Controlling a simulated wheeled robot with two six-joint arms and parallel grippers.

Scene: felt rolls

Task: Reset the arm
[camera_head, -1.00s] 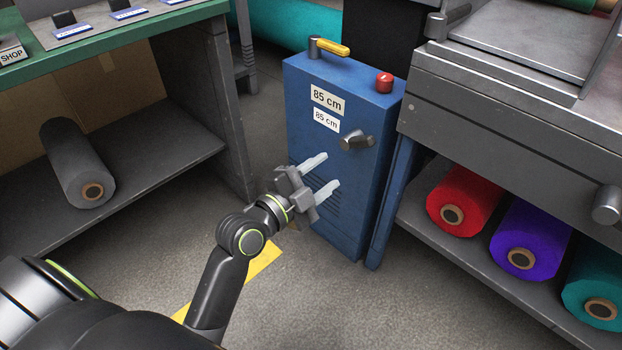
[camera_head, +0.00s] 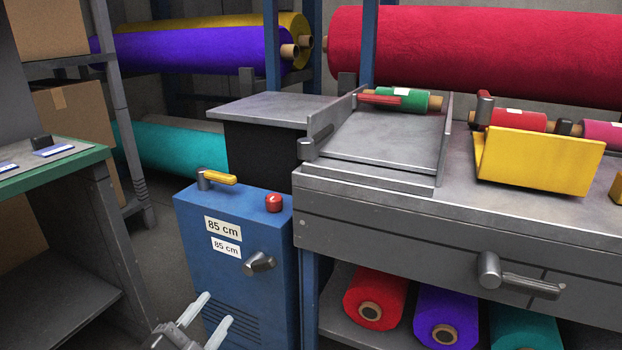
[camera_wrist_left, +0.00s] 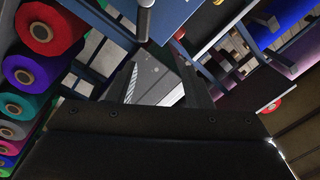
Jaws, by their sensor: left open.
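My left gripper (camera_head: 205,322) is at the bottom of the head view, in front of the lower part of the blue control cabinet (camera_head: 240,285). Its two pale fingers are apart, with nothing between them. Most of my left arm is below the picture's edge. In the left wrist view the dark gripper body fills the lower middle and its fingers (camera_wrist_left: 160,85) stand apart. My right gripper is not in view.
The cabinet has a yellow-handled lever (camera_head: 220,178), a red button (camera_head: 274,203) and a dark knob (camera_head: 259,263). A grey workbench (camera_head: 400,225) stands to the right, with felt rolls (camera_head: 375,298) below. A green-edged table (camera_head: 70,170) stands left.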

